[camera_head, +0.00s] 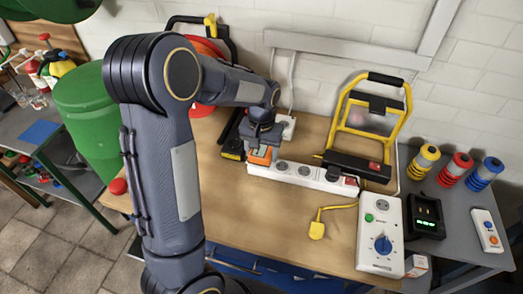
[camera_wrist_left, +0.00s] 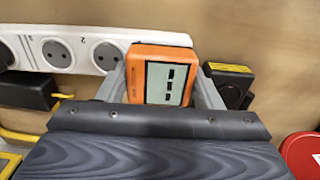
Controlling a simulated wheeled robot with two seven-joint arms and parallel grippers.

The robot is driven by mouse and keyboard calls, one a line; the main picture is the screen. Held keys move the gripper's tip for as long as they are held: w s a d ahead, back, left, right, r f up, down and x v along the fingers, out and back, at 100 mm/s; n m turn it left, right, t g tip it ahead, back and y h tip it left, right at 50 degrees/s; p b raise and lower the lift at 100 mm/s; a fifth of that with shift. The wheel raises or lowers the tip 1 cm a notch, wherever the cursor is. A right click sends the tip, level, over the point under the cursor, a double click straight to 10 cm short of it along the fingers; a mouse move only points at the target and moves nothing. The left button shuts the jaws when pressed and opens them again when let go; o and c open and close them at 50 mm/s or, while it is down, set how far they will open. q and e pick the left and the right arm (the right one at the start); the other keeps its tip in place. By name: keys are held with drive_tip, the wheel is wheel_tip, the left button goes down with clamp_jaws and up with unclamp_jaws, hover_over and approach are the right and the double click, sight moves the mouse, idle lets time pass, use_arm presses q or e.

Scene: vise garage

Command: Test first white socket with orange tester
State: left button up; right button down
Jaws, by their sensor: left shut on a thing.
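My left gripper (camera_head: 262,147) is shut on the orange tester (camera_head: 260,156), at the left end of the white socket strip (camera_head: 318,185). In the left wrist view, the tester (camera_wrist_left: 160,72) sits between the two fingers, its grey screen with dark marks facing the camera. The white strip (camera_wrist_left: 85,15) runs behind it to the left. Round sockets show left of the tester, one (camera_wrist_left: 107,55) close beside it. The tester overlaps the strip's end, and its underside is hidden, so I cannot tell whether it is plugged in. My right gripper is not in view.
A black plug (camera_head: 333,174) sits in the strip's right part. A yellow plug (camera_head: 317,230) lies in front on the bench. A yellow-framed stand (camera_head: 404,105) is behind right; a white box with a blue knob (camera_head: 382,245) is front right. The bench's front middle is clear.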

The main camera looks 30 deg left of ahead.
sight(262, 151)
use_arm(q)
drive_tip(key=shift+f+b, duration=0.4)
drive_tip(key=shift+f, duration=0.2)
idle(0.4)
drive_tip(key=o, duration=1)
wheel_tip(262, 151, up, 8)
drive_tip(key=shift+f, duration=0.1)
